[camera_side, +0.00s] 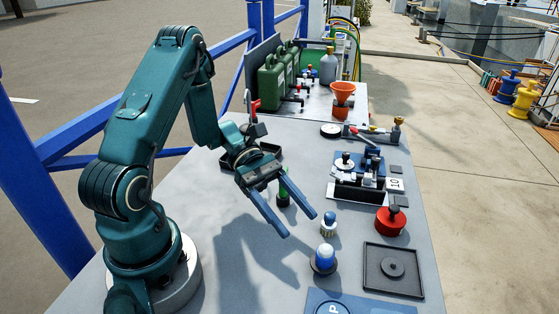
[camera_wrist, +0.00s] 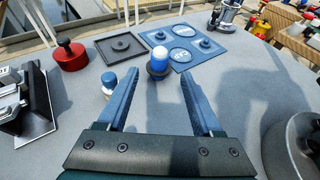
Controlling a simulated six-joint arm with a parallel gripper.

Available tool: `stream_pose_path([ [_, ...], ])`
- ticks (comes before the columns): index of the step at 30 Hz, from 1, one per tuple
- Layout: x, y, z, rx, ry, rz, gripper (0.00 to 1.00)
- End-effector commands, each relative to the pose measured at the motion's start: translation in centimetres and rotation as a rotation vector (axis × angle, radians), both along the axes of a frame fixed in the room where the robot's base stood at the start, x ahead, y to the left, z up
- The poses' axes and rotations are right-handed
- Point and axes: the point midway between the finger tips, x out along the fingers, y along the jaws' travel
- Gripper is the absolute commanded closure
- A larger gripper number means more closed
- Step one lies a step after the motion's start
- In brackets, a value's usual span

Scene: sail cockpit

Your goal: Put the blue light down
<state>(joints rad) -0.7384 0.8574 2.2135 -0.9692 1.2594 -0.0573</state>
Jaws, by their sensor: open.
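The blue light (camera_side: 324,258), a blue body with a pale rounded top on a dark round base, stands upright on the grey table. It also shows in the wrist view (camera_wrist: 159,58), in line with the gap between my fingers and just past their tips. My gripper (camera_side: 301,226) is open and empty, tilted down above the table, behind and left of the light in the side view. In the wrist view both fingers (camera_wrist: 158,74) are spread wide, apart from the light. A blue mat (camera_side: 350,306) with pale markings lies in front of the light; the side view cuts it off.
A small blue-topped piece (camera_side: 329,222) stands close to my fingertips. A green piece (camera_side: 283,190) is partly hidden behind my gripper. A red pot (camera_side: 390,220), a square black tray (camera_side: 416,281) and a crowded rack (camera_side: 357,190) stand to the right. The table's left front is clear.

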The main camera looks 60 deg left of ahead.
Motion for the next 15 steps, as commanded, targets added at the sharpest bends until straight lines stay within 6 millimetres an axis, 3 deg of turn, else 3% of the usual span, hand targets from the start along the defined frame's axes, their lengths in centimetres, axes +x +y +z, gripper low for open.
stream_pose_path([
  [5, -0.8, -0.6, 1.2, 0.087, -0.064, -0.110, 0.33],
  [15, -5.2, -2.5, 4.8, 0.543, -0.419, -0.633, 0.33],
])
